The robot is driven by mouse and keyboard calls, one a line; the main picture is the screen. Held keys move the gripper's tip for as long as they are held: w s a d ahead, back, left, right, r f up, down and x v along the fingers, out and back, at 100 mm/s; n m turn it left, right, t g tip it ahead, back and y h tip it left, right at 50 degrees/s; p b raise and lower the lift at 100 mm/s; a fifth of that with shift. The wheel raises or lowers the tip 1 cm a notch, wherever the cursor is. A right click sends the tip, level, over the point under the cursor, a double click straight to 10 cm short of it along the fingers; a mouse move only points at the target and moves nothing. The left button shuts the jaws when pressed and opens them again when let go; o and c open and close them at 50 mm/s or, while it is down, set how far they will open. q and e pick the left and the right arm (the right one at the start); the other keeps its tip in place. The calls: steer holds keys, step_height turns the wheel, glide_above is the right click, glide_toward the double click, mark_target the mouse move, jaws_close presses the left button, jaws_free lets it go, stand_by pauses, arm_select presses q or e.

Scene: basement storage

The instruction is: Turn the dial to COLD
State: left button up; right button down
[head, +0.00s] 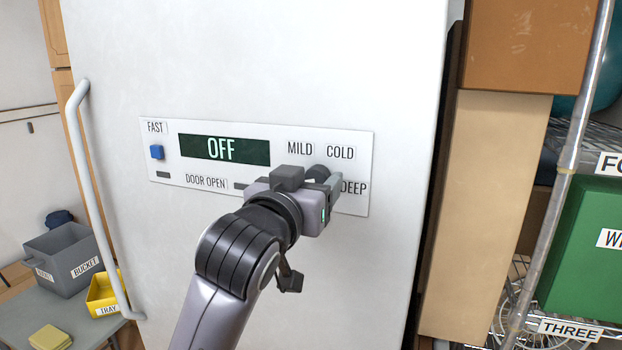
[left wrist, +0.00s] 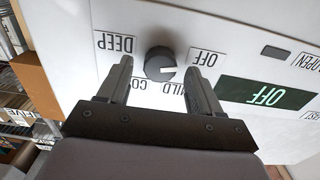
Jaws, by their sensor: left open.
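The dial is a dark round knob on the white control panel (head: 270,185) of a white door. In the head view its top (head: 317,172) shows just past my left gripper (head: 326,184), which hides most of it. In the left wrist view the dial (left wrist: 159,64) sits between the two open fingers of my left gripper (left wrist: 160,72), one on each side, with gaps. The COLD label (head: 340,153) is uncovered in the head view. The display (head: 224,149) reads OFF. My right gripper is not in view.
A blue button (head: 157,152) sits under FAST. A long white handle (head: 95,200) runs down the door's left side. A grey bucket (head: 70,258) and yellow tray (head: 103,293) stand at lower left. Cardboard boxes (head: 490,200) and a metal shelf post (head: 562,180) stand right of the door.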

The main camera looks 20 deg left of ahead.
arm_select(q)
steer(key=shift+w, duration=0.15)
steer(key=c, duration=1.1)
steer(key=shift+o, duration=0.2)
